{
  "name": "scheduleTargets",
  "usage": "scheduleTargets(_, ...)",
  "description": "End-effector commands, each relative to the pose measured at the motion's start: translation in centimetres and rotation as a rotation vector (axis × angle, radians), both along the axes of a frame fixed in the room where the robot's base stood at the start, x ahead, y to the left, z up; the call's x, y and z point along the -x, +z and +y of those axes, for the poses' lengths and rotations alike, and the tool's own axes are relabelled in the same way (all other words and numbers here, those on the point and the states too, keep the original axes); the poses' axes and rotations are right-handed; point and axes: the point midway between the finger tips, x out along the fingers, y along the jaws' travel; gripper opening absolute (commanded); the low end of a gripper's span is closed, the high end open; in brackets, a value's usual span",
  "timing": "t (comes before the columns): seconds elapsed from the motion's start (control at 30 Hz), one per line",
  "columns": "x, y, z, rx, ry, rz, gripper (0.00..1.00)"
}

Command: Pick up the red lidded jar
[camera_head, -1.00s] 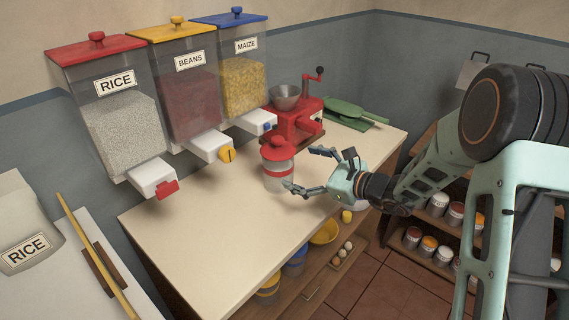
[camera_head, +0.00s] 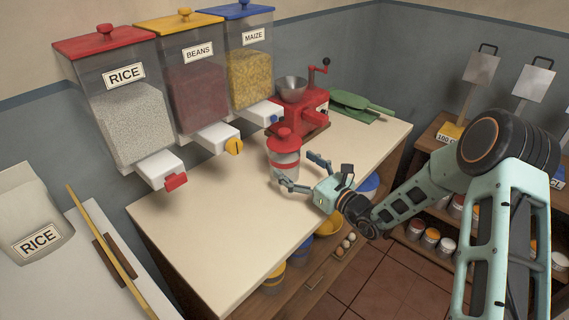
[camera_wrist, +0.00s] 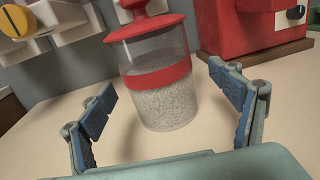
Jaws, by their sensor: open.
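The red lidded jar (camera_head: 285,152) stands upright on the counter (camera_head: 215,215). It is clear, with a red lid, a red band and pale grains inside. My gripper (camera_head: 301,172) is open at the jar's near right side, its fingers pointing toward it. In the wrist view the jar (camera_wrist: 156,85) stands just beyond and between the spread fingers of my gripper (camera_wrist: 165,108). The fingers look apart from the jar's sides, with a gap on each side. Nothing is held.
Wall dispensers of rice (camera_head: 128,120), beans (camera_head: 198,95) and maize (camera_head: 250,75) overhang the counter's back. The counter's front left is clear.

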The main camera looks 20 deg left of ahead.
Motion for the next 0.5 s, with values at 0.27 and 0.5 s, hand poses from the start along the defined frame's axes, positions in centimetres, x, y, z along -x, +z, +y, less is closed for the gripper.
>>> scheduleTargets(0.27,-1.6,-0.1,3.7,0.0,0.002,-0.001,0.83)
scheduleTargets(0.5,-1.9,-0.1,4.1,0.0,0.001,0.0,0.83)
